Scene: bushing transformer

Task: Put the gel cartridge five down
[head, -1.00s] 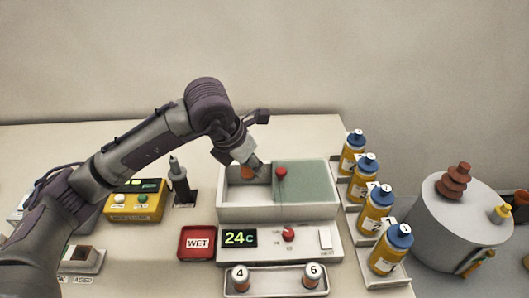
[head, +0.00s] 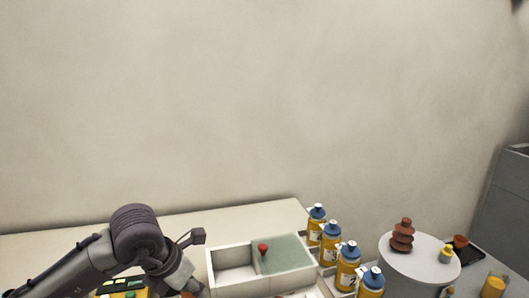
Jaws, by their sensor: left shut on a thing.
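My left gripper (head: 192,287) is at the bottom edge, left of the white bath box (head: 212,268). It is shut on a small orange-brown piece, the gel cartridge five (head: 187,294). Only a sliver of the cartridge shows, so its number and lower end are hidden. I cannot tell whether it touches anything below. The tray with cartridges 4 and 6 is out of view now. My right gripper is not in view.
The box's left compartment is open and looks empty; a green lid (head: 290,254) with a red knob (head: 263,247) covers the right. Several blue-capped yellow bottles (head: 330,243) stand right of it. A grey cylinder (head: 412,277) carries a brown bushing (head: 402,235).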

